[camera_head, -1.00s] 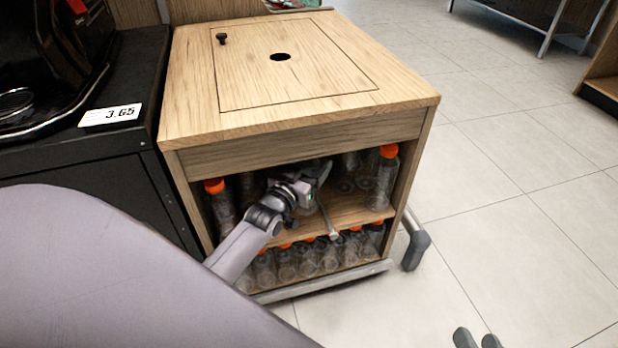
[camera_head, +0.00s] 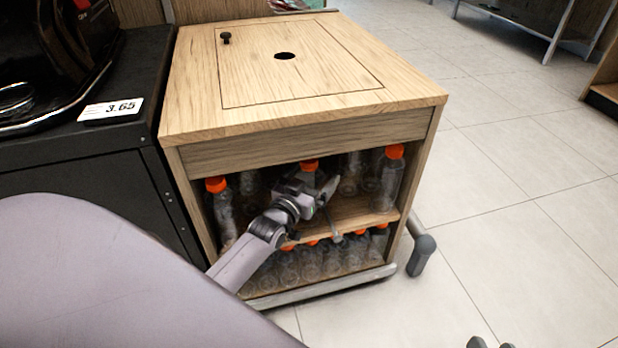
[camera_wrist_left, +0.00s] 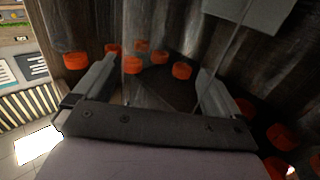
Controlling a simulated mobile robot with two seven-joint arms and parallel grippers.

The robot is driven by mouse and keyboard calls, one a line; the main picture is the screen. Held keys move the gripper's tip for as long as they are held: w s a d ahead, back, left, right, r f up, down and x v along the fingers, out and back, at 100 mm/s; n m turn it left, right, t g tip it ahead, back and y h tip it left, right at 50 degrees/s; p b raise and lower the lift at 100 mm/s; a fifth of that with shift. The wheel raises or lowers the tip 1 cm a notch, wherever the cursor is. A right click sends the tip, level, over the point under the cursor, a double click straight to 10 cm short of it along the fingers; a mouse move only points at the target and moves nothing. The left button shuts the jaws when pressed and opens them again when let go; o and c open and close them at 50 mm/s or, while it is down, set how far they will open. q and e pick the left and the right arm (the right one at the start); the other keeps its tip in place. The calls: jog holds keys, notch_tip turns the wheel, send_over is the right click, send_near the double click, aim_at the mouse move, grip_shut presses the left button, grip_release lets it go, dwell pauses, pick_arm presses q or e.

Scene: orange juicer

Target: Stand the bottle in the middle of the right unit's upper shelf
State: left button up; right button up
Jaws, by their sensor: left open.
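The wooden unit (camera_head: 300,130) has an upper shelf (camera_head: 352,215) with clear, orange-capped bottles on it. One bottle (camera_head: 309,170) stands near the middle of this shelf, behind my left gripper, its lower part hidden. My left gripper (camera_head: 328,207) reaches in at the shelf's front, open. In the left wrist view its spread fingers (camera_wrist_left: 158,82) have orange caps between and beyond them. I cannot tell whether a finger touches a bottle. Two dark tips (camera_head: 490,344) at the bottom right edge may be my right gripper, mostly cut off.
One bottle (camera_head: 220,205) stands at the shelf's left end and another (camera_head: 388,180) at its right. The lower shelf holds a row of bottles (camera_head: 310,262). A black cabinet (camera_head: 110,170) adjoins on the left. A grey rail (camera_head: 320,288) runs along the unit's foot. Tiled floor lies clear at right.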

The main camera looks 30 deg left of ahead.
pick_arm(q)
jog(key=shift+s+r, duration=0.15)
jog(key=s+p, duration=0.4)
jog(key=s, duration=0.8)
jog(key=s+d+r+m+g+h, duration=0.1)
jog(key=s+d+r+g+h, duration=0.1)
jog(key=d, duration=0.5)
jog(key=s+d+r+m+g+h, duration=0.1)
jog(key=s+d+r+g+h, duration=0.1)
jog(key=d, duration=0.6)
jog(key=s+d+r+m+g+h, duration=0.1)
jog(key=s+d+r+g+h, duration=0.1)
jog(key=s+d, duration=0.4)
jog(key=shift+d+r+m+h, duration=0.3)
jog(key=shift+d+r+h, duration=0.3)
jog(key=shift+d+h, duration=0.15)
pick_arm(e)
jog(key=shift+s+d+r+g+h, duration=0.15)
jog(key=shift+d+r+g+h, duration=0.15)
jog(key=shift+d+h, duration=0.15)
pick_arm(q)
jog(key=shift+s, duration=0.1)
